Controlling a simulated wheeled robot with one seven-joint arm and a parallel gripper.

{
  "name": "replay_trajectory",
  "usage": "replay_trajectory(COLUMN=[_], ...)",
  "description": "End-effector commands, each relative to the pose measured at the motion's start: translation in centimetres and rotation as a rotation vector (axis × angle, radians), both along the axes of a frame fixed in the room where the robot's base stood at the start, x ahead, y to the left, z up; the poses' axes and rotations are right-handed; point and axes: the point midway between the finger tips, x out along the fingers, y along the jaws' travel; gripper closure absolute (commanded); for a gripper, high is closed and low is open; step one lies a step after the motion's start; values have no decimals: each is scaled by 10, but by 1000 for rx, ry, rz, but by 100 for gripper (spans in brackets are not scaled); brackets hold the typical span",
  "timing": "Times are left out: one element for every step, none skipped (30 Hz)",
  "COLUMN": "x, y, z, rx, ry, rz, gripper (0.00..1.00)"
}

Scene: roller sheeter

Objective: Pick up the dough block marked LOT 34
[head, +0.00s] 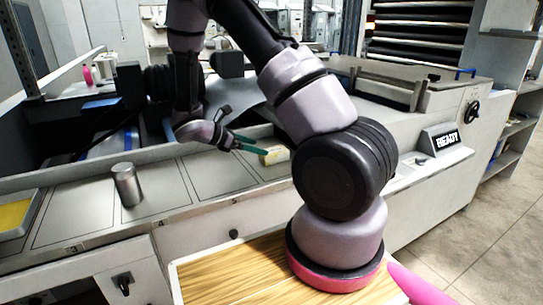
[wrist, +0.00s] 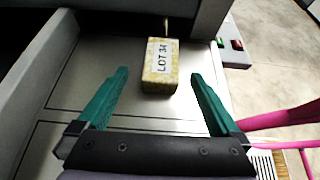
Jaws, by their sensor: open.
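The dough block marked LOT 34 (wrist: 160,76) is a pale yellow block with a white label on top. It lies on a flat metal panel and shows in the wrist view just beyond and between my two green fingers. My gripper (wrist: 160,92) is open, with a finger on either side of the line to the block and nothing held. In the head view the block (head: 274,155) sits right at the tips of my gripper (head: 247,143), partly hidden behind my arm. I cannot tell there whether the fingers touch it.
A metal cylinder (head: 127,185) stands on the counter at left, near a tray with yellow content (head: 14,216). A READY sign (head: 441,140) stands on the machine at right. In the wrist view a raised wall (wrist: 40,60) runs along the left, and red and green buttons (wrist: 229,43) sit at upper right.

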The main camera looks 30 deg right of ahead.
Motion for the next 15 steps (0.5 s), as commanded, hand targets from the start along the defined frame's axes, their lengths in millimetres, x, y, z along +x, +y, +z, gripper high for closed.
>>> replay_trajectory(x=[0, 0, 0, 0, 0, 0, 0, 0, 0, -1, -1, -2, -2, -2, -1], y=[-9, -13, -18, -21, -24, -27, -30, -32, -37, -41, -45, -51, -55, -59, -64], z=[-4, -7, -10, -12, -13, -15, -16, -17, -19, -21, -23, -26, -28, -30, -33], rx=[-1, -1, -1, 0, 0, 1, 1, 1, 0, 1, 1, 1, 1, 1, 1], ry=[2, 2, 2, 1, 1, 0, 1, 1, 1, 1, 2, 2, 2, 2, 1], rz=[-2, -4, -4, -3, -2, -2, -3, -3, -3, -4, -5, -4, -4, -5, -4], gripper=[0, 0, 0, 0, 0, 0, 0, 0, 0, 0, 0, 0, 0, 0, 0])
